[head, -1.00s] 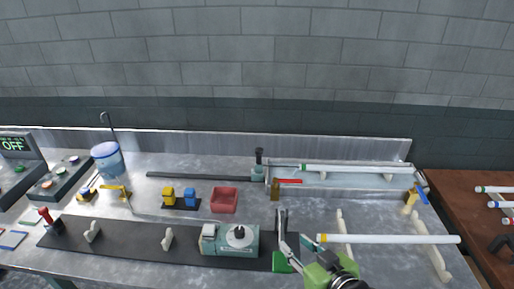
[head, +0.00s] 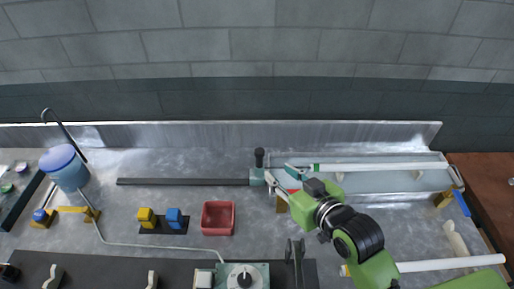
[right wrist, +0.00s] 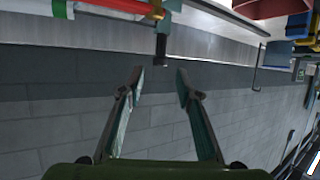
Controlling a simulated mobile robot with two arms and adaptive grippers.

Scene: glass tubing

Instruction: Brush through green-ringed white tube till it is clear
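The green-ringed white tube (head: 385,167) lies lengthwise in the shallow metal trough at the back right; its green ring (head: 316,167) is near its left end. The ring also shows at the upper left of the right wrist view (right wrist: 60,8). A teal block (head: 257,177) with a black knob (head: 259,155) stands left of the tube, at the end of a long dark rod (head: 180,182). No bristles can be made out, nor the tube's inside. My right gripper (head: 281,172) is beside the knob, open and empty; its fingertips (right wrist: 160,76) are apart. My left gripper is out of view.
A red tray (head: 218,230), yellow block (head: 146,217) and blue block (head: 175,217) stand left of my right arm. A second white tube (head: 430,265) lies in front. A blue-white bucket (head: 68,170) holds a hooked rod. A grey bracket (head: 295,252) stands in front.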

